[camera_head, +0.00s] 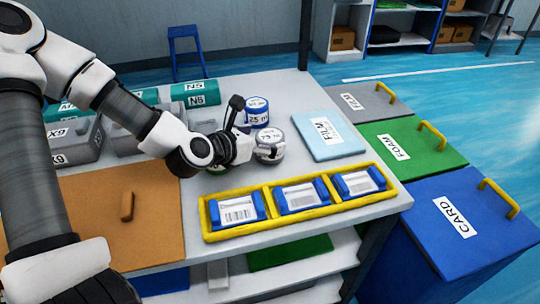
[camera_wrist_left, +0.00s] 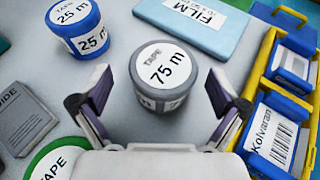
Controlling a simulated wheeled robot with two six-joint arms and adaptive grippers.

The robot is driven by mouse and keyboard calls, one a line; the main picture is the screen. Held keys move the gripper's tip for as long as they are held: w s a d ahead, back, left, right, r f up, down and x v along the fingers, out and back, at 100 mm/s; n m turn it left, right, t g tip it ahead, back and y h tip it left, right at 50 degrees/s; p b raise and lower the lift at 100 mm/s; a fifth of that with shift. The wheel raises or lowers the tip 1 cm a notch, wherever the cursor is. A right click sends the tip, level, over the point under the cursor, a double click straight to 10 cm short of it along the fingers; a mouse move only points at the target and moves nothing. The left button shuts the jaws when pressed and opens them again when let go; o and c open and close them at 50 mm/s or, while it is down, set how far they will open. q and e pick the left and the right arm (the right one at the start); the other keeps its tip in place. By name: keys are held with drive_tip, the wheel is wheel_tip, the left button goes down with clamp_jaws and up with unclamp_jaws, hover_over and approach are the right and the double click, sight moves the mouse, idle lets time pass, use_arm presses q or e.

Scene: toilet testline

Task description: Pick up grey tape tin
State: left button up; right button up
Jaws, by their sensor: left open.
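The grey tape tin (camera_head: 269,146) stands upright on the white table; in the left wrist view it shows as a grey tin (camera_wrist_left: 162,72) with a white lid label reading "TAPE 75 m". My left gripper (camera_head: 249,132) is at the tin from its left side. In the left wrist view my left gripper (camera_wrist_left: 158,101) is open, with one finger to each side of the tin's near part and visible gaps between. The tin rests on the table, not gripped. My right gripper is not in view.
A blue "25 m" tape tin (camera_wrist_left: 75,26) stands behind left, a green tape tin (camera_wrist_left: 60,160) near left. A light blue FILM pack (camera_head: 331,135) lies to the right. A yellow tray (camera_head: 296,184) with blue-and-white packs lies in front. Grey and teal boxes stand left.

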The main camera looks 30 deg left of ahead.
sight(276, 135)
use_arm(q)
drive_tip(key=x, duration=0.2)
drive_tip(key=b+x, duration=0.1)
drive_tip(key=x, duration=0.2)
drive_tip(key=shift+d, duration=0.25)
drive_tip(key=shift+s+r, duration=0.1)
drive_tip(key=shift+r, duration=0.05)
drive_tip(key=shift+c, duration=0.4)
drive_tip(key=c, duration=1.3)
drive_tip(key=shift+c, duration=0.2)
